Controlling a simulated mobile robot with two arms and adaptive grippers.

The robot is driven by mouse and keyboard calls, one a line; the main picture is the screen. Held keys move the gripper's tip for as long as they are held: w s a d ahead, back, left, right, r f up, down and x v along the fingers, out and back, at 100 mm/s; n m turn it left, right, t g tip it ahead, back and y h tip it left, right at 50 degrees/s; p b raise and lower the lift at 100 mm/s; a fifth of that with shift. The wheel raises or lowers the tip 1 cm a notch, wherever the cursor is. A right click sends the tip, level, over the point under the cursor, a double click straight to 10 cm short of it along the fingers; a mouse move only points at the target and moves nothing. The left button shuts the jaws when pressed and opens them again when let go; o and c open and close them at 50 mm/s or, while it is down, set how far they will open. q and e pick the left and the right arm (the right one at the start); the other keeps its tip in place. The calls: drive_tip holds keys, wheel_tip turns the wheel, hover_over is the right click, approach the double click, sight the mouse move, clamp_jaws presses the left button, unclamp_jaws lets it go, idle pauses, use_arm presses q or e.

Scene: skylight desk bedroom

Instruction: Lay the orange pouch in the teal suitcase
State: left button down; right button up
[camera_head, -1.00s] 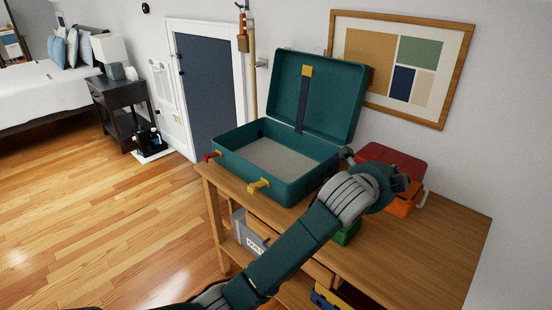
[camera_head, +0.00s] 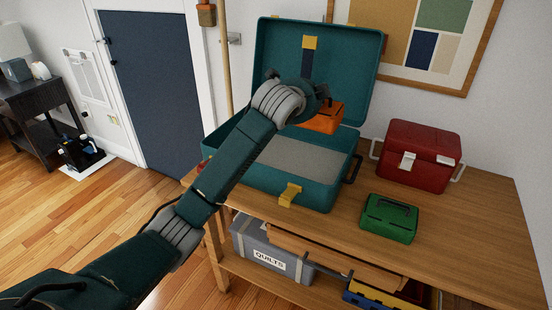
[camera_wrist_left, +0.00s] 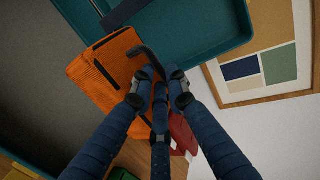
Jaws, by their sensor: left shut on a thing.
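The teal suitcase (camera_head: 282,196) stands open on the wooden desk, its lid raised at the back and its grey-lined floor (camera_head: 300,160) bare where I can see it. My left gripper (camera_head: 322,92) is over the back right part of the suitcase, mostly hidden by my wrist. It is shut on the orange pouch (camera_head: 325,121), which hangs in front of the raised lid. In the left wrist view, the ribbed orange pouch (camera_wrist_left: 104,68), with a dark strip, is at my left gripper's fingers (camera_wrist_left: 157,88). The exact height above the suitcase floor is unclear. My right gripper is not in view.
A red case (camera_head: 418,157) and a green case (camera_head: 390,218) stand on the desk (camera_head: 460,225) right of the suitcase. A grey quilts box (camera_head: 262,248) is on the shelf below. A framed picture (camera_head: 480,50) hangs behind. The desk's front right is clear.

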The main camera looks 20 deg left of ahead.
use_arm(q)
drive_tip(key=shift+f, duration=0.35)
wheel_tip(320, 180, down, 19)
drive_tip(key=shift+d+r, duration=0.1)
drive_tip(key=shift+d, duration=0.05)
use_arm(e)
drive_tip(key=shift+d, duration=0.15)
